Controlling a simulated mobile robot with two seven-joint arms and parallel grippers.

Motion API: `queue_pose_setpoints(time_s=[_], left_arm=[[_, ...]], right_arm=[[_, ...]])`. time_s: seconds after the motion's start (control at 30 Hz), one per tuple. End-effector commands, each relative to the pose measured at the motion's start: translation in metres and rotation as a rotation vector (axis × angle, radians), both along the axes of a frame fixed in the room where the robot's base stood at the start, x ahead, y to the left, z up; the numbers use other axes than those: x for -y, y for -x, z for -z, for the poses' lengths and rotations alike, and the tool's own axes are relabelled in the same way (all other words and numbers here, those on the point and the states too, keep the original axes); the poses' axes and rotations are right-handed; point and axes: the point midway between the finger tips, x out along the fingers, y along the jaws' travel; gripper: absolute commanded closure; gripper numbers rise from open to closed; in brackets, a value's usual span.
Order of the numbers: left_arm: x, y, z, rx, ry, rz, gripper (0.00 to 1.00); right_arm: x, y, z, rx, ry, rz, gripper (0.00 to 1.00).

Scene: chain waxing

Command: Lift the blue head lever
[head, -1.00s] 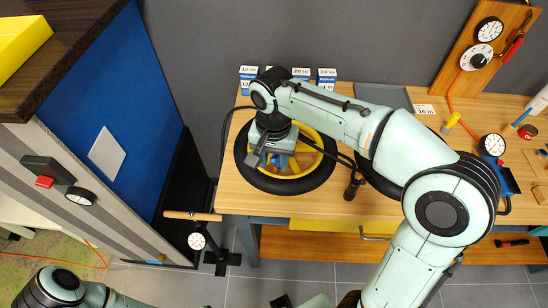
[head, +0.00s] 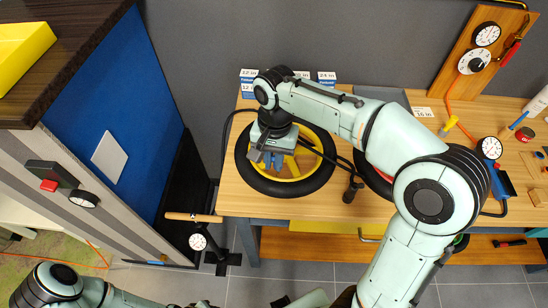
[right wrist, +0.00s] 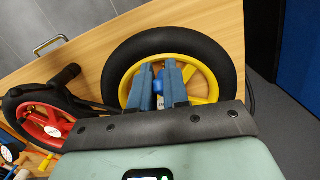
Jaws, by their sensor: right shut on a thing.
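A wheel with a black tire (head: 312,183) and a yellow rim (head: 312,136) lies flat on the wooden bench. It also shows in the right wrist view, with its yellow rim (right wrist: 208,88) beyond my fingers. My right gripper (head: 274,161) is over this wheel, fingers pointing down. In the right wrist view my right gripper (right wrist: 158,72) has its two blue-grey fingers on either side of a small bright blue part (right wrist: 158,86), which I take for the head lever. The fingers are shut on it and hide much of it. My left arm enters at lower left; its gripper is not visible.
A second wheel with a red rim (right wrist: 45,125) lies beside the first. A black upright handle (head: 352,190) stands near the bench's front edge. A stand with a dial (head: 197,242) is left of the bench.

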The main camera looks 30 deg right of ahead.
Motion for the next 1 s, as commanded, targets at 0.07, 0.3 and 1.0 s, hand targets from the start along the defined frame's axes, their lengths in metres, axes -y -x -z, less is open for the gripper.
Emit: queue_pose_setpoints(time_s=[0.07, 0.3, 1.0], left_arm=[[0.000, 0.001, 0.001, -0.002, 0.000, 0.000, 0.64], [0.000, 0.001, 0.001, -0.002, 0.000, 0.000, 0.64], [0.000, -0.017, -0.019, 0.019, 0.000, 0.000, 0.64]], right_arm=[[0.000, 0.001, 0.002, -0.005, 0.001, 0.000, 1.00], [0.000, 0.001, 0.002, -0.003, 0.001, 0.000, 0.61], [0.003, -0.006, -0.070, 0.004, 0.000, -0.001, 0.61]])
